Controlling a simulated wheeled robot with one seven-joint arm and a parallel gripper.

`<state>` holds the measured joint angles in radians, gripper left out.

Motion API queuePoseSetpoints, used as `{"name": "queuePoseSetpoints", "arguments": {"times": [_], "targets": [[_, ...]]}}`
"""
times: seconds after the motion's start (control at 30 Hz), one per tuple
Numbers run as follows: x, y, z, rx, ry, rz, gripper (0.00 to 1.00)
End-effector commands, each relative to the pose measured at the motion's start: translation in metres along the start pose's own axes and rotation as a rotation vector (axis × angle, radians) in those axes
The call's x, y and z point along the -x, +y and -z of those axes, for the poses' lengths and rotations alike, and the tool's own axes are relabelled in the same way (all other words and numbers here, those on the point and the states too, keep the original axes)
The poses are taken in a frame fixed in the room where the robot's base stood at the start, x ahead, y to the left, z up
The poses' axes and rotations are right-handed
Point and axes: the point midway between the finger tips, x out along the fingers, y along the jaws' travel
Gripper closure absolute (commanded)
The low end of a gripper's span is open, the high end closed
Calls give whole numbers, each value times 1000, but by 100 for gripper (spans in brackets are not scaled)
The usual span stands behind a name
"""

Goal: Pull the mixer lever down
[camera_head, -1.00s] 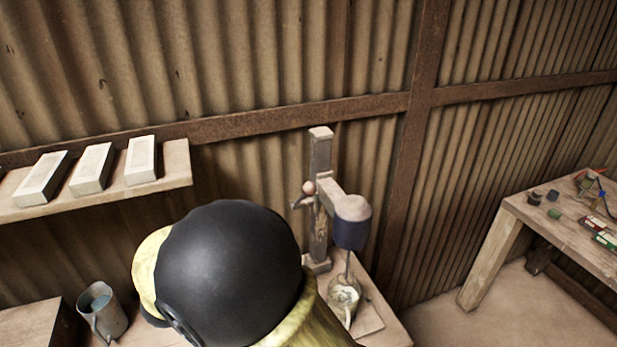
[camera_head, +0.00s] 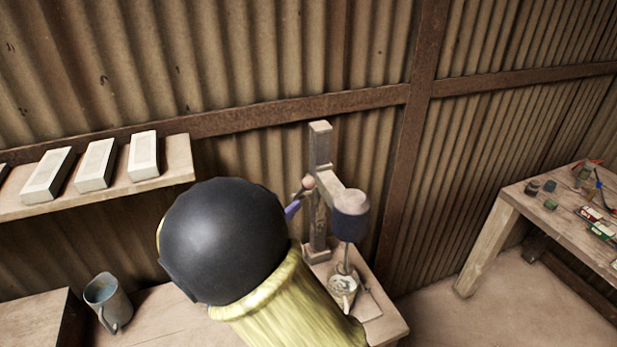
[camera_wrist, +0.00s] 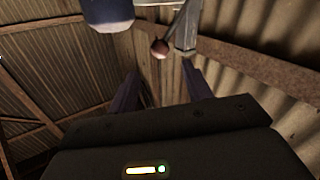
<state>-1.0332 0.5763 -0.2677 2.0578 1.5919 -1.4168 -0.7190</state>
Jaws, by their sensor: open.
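The mixer (camera_head: 319,190) stands on a wooden table by the corrugated wall, with a wooden post and a dark blue motor head (camera_head: 350,222). Its lever ends in a round reddish-brown knob (camera_head: 308,182) on the left side of the post. In the wrist view the knob (camera_wrist: 159,47) hangs from a thin rod, beyond and between my two finger tips. My gripper (camera_wrist: 160,85) is open and empty, with its fingers on either side and the knob a little ahead. In the head view my arm hides most of the gripper; only a purplish finger (camera_head: 292,209) shows near the knob.
A jug (camera_head: 343,290) sits under the mixer head. A metal pitcher (camera_head: 108,302) stands at the lower left. A shelf (camera_head: 180,165) with several pale blocks is on the wall. A table (camera_head: 530,220) with small items is at the right.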

Motion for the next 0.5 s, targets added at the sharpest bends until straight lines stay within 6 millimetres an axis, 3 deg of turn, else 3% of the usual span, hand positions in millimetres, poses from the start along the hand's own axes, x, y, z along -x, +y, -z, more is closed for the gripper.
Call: {"name": "queuePoseSetpoints", "arguments": {"times": [0.5], "targets": [[-90, 1, 3, 1, 0, -3, 50]]}}
